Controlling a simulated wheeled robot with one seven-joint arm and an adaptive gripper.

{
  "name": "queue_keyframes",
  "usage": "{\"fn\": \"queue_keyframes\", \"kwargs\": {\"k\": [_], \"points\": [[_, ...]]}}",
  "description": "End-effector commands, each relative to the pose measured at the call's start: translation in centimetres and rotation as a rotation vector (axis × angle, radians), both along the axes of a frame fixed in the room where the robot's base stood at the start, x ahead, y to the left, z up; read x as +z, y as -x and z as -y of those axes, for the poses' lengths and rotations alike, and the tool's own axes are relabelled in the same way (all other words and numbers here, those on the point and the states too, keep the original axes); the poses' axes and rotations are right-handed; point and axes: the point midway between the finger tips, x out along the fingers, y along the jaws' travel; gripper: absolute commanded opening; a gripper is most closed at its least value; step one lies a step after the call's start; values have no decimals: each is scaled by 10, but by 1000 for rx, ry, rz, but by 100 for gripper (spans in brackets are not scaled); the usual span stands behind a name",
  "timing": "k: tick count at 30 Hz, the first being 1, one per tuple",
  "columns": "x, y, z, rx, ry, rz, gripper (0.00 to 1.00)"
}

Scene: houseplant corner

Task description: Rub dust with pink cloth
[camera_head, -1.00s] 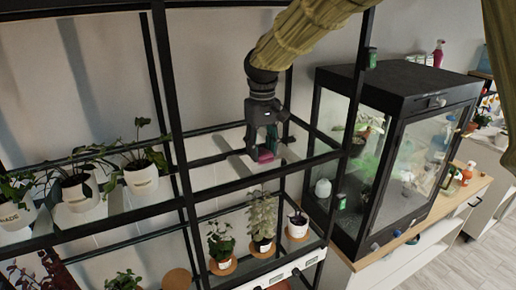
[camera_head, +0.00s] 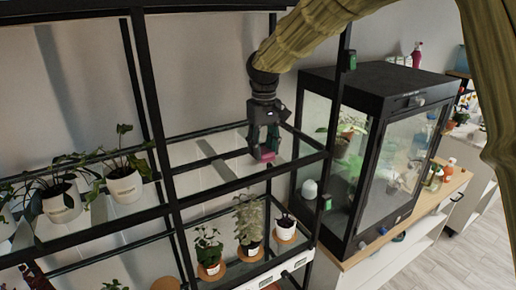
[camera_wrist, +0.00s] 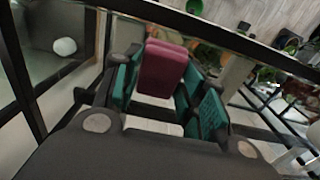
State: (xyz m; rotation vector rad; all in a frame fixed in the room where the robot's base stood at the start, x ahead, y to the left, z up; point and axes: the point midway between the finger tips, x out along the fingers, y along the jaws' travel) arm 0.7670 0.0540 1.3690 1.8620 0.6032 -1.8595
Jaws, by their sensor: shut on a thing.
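My gripper (camera_head: 264,152) is over the glass shelf (camera_head: 190,153) of the black-framed rack, in the middle bay. It is shut on a folded pink cloth (camera_head: 264,154), which sits between the fingertips near the shelf surface. In the wrist view the pink cloth (camera_wrist: 164,70) is held between the green finger pads. I cannot tell whether the cloth touches the shelf. I cannot make out dust on the shelf.
White-potted plants (camera_head: 124,184) stand on the shelf at left. Small plants (camera_head: 249,222) stand on a lower shelf below my gripper. Black rack posts (camera_head: 150,95) stand close by. A glass cabinet (camera_head: 375,150) stands at right.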

Motion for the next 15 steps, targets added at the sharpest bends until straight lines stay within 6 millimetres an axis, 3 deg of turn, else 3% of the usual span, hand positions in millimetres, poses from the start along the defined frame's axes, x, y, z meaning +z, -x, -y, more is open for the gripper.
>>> {"fn": "queue_keyframes", "kwargs": {"k": [15], "points": [[-2, -14, 20, -1, 1, -3, 16]]}}
